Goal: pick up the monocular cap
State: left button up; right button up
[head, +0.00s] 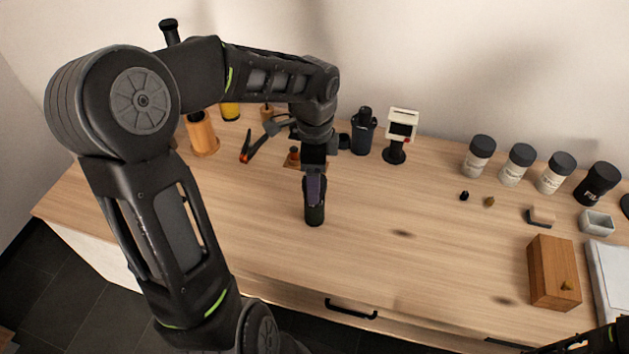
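My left gripper (314,178) points straight down over the left-middle of the table. Its fingers are at the top of a dark upright cylinder (314,214), which looks like the monocular or its cap; I cannot tell which. The hand hides the cylinder's upper part, and I cannot see whether the fingers close on it. Part of my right arm (606,340) shows in the bottom right corner, low over the table's front edge; its fingertips are not clear.
On the wooden table (430,270), a dark flask (363,132) and a white device on a stand (402,130) stand behind. Several dark-lidded jars (479,156) line the back right. A wooden box (553,273) is at the right. The front middle is clear.

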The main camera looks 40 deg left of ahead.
dwell(0.4)
pick_arm(q)
jog(key=c, duration=1.4)
